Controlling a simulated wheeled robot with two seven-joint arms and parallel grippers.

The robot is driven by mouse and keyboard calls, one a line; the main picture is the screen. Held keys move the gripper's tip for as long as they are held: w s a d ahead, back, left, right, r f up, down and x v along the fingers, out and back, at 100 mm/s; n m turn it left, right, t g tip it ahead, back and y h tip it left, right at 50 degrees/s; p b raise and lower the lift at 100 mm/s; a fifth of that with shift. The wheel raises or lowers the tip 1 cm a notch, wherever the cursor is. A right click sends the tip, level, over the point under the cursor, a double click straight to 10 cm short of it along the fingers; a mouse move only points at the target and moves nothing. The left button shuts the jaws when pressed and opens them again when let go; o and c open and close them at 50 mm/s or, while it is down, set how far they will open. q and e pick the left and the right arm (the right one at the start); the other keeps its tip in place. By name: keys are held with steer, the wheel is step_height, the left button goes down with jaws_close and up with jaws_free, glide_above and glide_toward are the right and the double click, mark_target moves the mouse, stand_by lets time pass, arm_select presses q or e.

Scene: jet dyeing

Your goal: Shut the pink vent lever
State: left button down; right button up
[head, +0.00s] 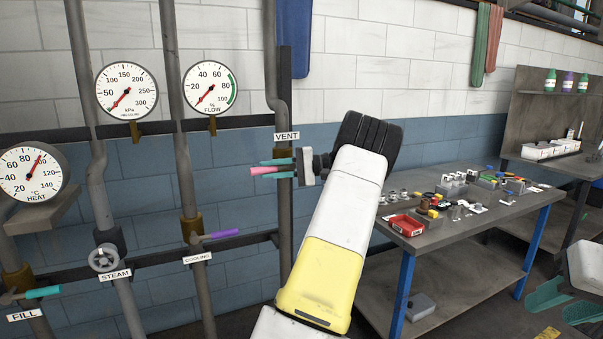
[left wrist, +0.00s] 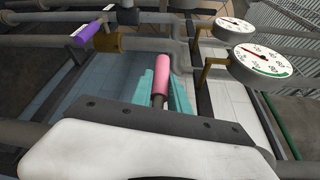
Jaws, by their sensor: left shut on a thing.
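The pink vent lever (head: 260,171) lies roughly level beside the vertical pipe, below the VENT label (head: 287,136). Its tip points left in the head view. My left gripper (head: 276,169) is shut on the lever, with a teal finger above and below it. In the left wrist view the pink handle (left wrist: 162,76) lies between the teal fingers (left wrist: 160,95). The lever's pivot is hidden behind the gripper. My right gripper (head: 566,304) is at the lower right edge, open and empty, away from the pipes.
A purple cooling lever (head: 222,234), a steam handwheel (head: 104,257) and a teal fill lever (head: 42,292) are on the pipes to the left. Round gauges, one marked FLOW (head: 210,87), hang above. A workbench (head: 450,233) with small parts stands at right.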

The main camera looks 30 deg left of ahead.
arm_select(q)
steer(key=shift+r, duration=0.1)
stand_by(0.4)
steer(key=c, duration=1.3)
jaws_free()
steer(key=v, duration=0.8)
